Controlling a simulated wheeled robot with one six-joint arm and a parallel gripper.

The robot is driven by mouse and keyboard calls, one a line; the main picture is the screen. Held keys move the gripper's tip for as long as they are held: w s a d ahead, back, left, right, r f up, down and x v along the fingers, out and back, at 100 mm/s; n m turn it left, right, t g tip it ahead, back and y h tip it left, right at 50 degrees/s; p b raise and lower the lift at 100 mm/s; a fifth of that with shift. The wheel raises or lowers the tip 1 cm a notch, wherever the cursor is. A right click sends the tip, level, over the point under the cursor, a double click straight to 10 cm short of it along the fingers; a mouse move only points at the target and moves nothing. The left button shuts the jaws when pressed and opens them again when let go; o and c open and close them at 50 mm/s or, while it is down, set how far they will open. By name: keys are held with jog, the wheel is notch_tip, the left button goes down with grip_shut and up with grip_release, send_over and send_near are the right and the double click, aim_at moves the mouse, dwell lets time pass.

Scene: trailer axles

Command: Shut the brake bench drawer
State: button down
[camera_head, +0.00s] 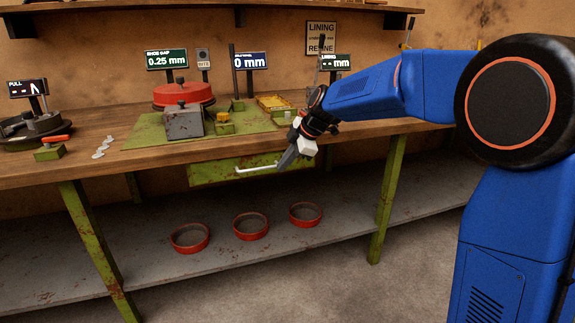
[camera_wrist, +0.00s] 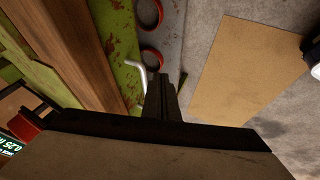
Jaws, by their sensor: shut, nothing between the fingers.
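The brake bench drawer (camera_head: 215,172) is a rusty green front under the wooden bench top, with a white bar handle (camera_head: 256,169). It looks to stand out a little from under the bench edge; how far is hard to tell. My gripper (camera_head: 284,165) is shut and empty, close to the right end of the handle. I cannot tell whether the fingers touch the handle.
The wooden bench top (camera_head: 100,170) carries a red drum (camera_head: 183,95), a grey block (camera_head: 184,122) and several displays. Red rings, one of them (camera_head: 250,226), lie on the grey lower shelf (camera_head: 130,265). Green legs (camera_head: 388,200) flank the space. The floor in front is clear.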

jog(key=s+v, duration=0.1)
jog(key=v, duration=1)
jog(key=s+d+f+m+h, duration=0.1)
jog(key=s+d+m, duration=0.5)
jog(key=s, duration=0.4)
jog(key=s+d+f+m+h, duration=0.1)
jog(key=s+d+f+m, duration=0.3)
jog(key=s, duration=0.6)
jog(key=s+d+f+m+h, duration=0.2)
jog(key=s+d+f+m, duration=0.3)
jog(key=s, duration=0.5)
jog(key=s+d+f+m+t+h, duration=0.1)
jog(key=s+d+f+m, duration=0.4)
jog(key=s, duration=0.5)
jog(key=shift+d+f+h, duration=0.25)
jog(key=shift+d+h, duration=0.05)
jog(key=shift+d, duration=0.55)
